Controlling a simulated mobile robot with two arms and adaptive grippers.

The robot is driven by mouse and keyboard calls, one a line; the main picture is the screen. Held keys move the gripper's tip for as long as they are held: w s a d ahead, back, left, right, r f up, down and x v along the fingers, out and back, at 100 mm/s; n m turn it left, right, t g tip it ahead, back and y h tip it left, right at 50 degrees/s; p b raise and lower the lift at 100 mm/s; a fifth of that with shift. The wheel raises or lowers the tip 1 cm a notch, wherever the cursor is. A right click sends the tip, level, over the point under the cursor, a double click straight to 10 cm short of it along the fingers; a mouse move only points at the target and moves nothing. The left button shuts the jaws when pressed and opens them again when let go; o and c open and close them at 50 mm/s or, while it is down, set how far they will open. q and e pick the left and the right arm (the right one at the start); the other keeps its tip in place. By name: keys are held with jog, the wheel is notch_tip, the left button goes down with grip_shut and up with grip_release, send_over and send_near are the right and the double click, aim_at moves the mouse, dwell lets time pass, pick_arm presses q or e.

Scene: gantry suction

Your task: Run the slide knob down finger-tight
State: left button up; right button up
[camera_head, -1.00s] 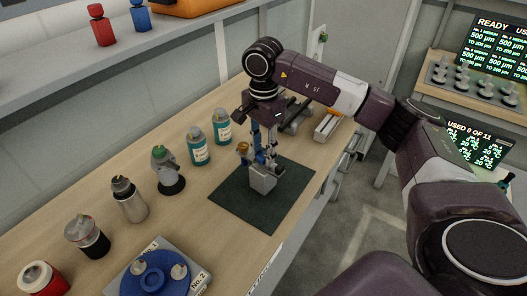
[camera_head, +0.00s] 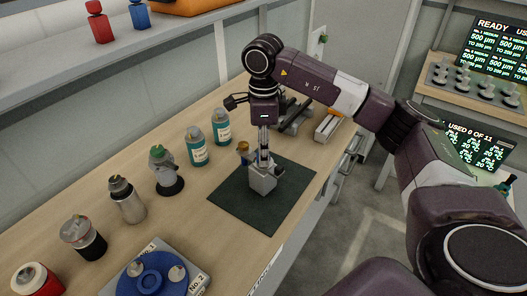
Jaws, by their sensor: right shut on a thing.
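My right gripper (camera_head: 263,157) points straight down over the dark green mat (camera_head: 240,209). It is shut on the small upper part of a grey metal block device (camera_head: 262,182) standing on the mat. The slide knob itself is too small and too covered by the fingers to make out. A small brass-coloured part (camera_head: 243,149) shows just left of the fingers. My left gripper is not in view.
Left of the mat stand teal bottles (camera_head: 197,149), a grey device with a green top (camera_head: 164,168), a metal flask (camera_head: 126,200) and a blue round fixture (camera_head: 152,274). The mat's front is clear.

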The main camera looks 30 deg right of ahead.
dwell(0.3)
jog(key=o, duration=0.9)
notch_tip(320, 180, up, 12)
jog(key=shift+r, duration=0.1)
dwell(0.6)
